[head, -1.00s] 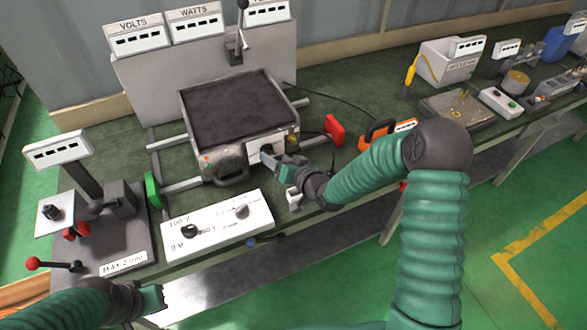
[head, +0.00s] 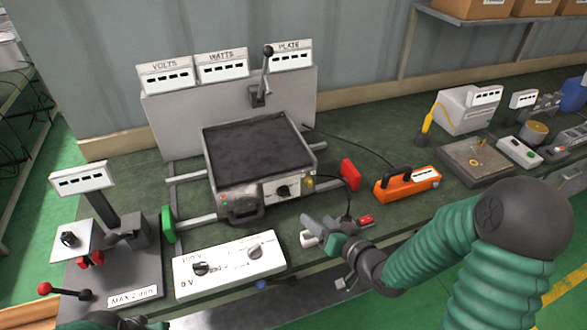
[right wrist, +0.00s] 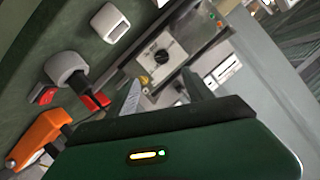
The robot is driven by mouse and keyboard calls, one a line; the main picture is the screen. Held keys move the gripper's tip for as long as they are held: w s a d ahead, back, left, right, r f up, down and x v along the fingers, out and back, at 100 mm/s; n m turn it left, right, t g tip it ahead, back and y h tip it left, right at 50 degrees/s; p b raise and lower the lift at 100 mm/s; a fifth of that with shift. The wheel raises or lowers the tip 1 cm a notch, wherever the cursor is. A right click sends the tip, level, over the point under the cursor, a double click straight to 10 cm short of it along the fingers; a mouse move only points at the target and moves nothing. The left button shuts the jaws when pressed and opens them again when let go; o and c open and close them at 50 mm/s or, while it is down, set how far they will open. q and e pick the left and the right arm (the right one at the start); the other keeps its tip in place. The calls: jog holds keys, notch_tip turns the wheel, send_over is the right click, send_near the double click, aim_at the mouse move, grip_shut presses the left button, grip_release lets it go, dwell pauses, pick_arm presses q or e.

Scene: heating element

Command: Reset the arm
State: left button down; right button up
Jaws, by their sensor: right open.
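My right arm comes in from the right in the head view. Its gripper (head: 320,232) is open and empty, above the bench's front edge and apart from the hot plate (head: 258,148) and its dark knob (head: 284,191). In the right wrist view the open gripper (right wrist: 163,92) has nothing between its fingers, and the knob (right wrist: 162,57) shows beyond them. Only a small dark part of my left arm (head: 105,321) shows at the bottom edge; its jaw state cannot be made out.
A white voltage box (head: 230,266) lies in front of the hot plate. An orange handled device (head: 420,187) and a red block (head: 350,174) stand to its right. A stand with a red-knobbed lever (head: 65,290) is at left. Meters (head: 222,66) stand behind.

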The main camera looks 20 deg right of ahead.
jog(key=s+a+f+n+g+h, duration=0.1)
jog(key=s+f+n+g, duration=0.1)
jog(key=s+g, duration=0.3)
jog(key=s+a+f+n+g+h, duration=0.1)
jog(key=s+a+f+g+h, duration=0.1)
jog(key=s+g, duration=0.4)
jog(key=s, duration=0.5)
jog(key=shift+a+f+n, duration=0.15)
jog(key=shift+f+n, duration=0.2)
jog(key=shift+n, duration=0.05)
